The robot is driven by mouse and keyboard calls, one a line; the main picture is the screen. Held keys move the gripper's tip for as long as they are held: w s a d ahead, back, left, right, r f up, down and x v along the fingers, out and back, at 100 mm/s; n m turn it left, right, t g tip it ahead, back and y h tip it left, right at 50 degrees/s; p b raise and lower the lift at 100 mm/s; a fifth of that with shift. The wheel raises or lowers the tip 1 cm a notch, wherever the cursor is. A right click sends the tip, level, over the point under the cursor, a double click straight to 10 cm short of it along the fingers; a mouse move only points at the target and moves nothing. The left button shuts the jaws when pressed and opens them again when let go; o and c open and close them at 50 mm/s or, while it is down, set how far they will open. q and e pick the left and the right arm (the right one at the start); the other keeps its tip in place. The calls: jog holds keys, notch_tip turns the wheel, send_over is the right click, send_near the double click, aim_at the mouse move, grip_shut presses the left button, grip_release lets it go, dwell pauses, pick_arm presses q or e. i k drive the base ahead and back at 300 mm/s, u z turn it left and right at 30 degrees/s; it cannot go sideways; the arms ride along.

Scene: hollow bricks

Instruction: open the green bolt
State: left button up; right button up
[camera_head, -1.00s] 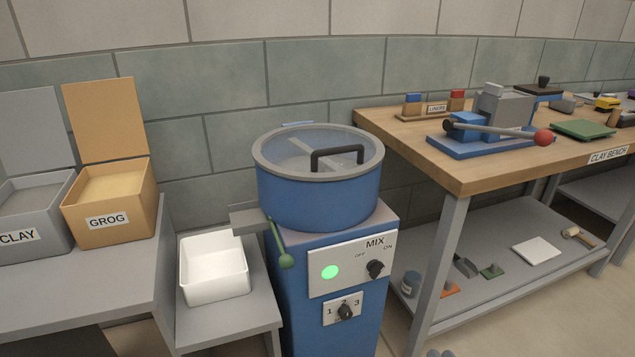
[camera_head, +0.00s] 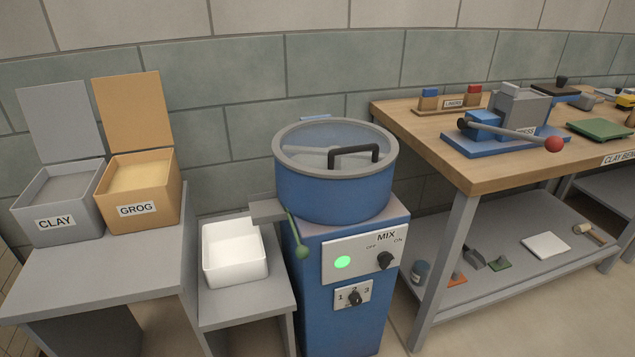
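A green handle (camera_head: 297,236) with a round green knob at its lower end hangs at the left side of the blue mixer (camera_head: 335,192). It slants down to the right, beside a grey spout (camera_head: 268,211). It is the only green bolt-like part I see on the mixer; whether it is a bolt I cannot tell. The mixer's clear lid with a black handle (camera_head: 354,153) is down on the drum. A white, empty-looking bin (camera_head: 234,270) stands below the spout on a low grey shelf. Neither of my grippers is in view.
The mixer's front panel (camera_head: 372,249) has a lit green lamp and black knobs. Open CLAY (camera_head: 56,224) and GROG (camera_head: 140,209) boxes stand on a grey table (camera_head: 100,275) at left. The wooden clay bench (camera_head: 473,171) is at right, with a press and tools.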

aim_at(302, 252)
jog(key=z, duration=1.55)
jog(key=k, duration=1.05)
jog(key=u, duration=1.5)
jog(key=i, duration=1)
jog(key=u, duration=0.05)
